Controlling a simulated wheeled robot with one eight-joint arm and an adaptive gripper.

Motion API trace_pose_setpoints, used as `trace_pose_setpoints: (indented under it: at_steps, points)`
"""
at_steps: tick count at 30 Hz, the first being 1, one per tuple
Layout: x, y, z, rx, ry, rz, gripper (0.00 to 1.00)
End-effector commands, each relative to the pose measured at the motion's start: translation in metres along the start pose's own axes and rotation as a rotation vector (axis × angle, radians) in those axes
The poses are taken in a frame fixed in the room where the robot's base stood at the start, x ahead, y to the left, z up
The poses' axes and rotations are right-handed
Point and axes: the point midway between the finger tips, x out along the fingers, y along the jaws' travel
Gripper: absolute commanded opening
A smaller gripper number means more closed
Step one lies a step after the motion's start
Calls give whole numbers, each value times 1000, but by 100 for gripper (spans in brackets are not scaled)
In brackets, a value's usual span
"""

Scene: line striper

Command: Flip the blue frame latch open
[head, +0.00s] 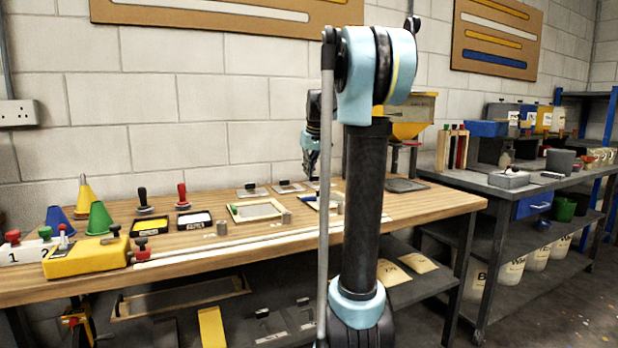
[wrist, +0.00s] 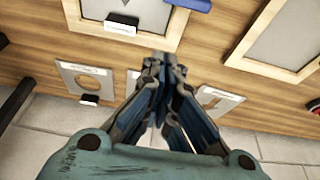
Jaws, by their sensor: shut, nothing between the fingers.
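The blue frame latch (wrist: 190,4) shows partly at the top edge of the wrist view, beside a wooden frame with a grey panel (wrist: 172,38). The rest of the latch is cut off there. In the head view a small blue piece (head: 312,203) lies on the bench just left of my arm, which hides much of that frame. My gripper (wrist: 158,66) is shut and empty, pointing down over the bench. In the head view my gripper (head: 309,174) is above and behind the blue piece, apart from it.
A second wooden frame (head: 257,210) lies to the left, with a green piece at its side. Plates with cut-outs (head: 252,191) lie along the wall. Small grey cylinders (head: 286,217) stand near the frames. Stamps, cones and a yellow box (head: 88,258) fill the bench's left end.

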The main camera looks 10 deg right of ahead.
Motion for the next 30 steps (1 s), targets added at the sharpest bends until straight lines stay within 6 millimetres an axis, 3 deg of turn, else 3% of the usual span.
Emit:
trace_pose_setpoints:
  at_steps: [16, 30]
  points:
    - [85, -1, 0, -1, 0, 0, 0]
    - [71, -1, 36, 0, 0, 0, 0]
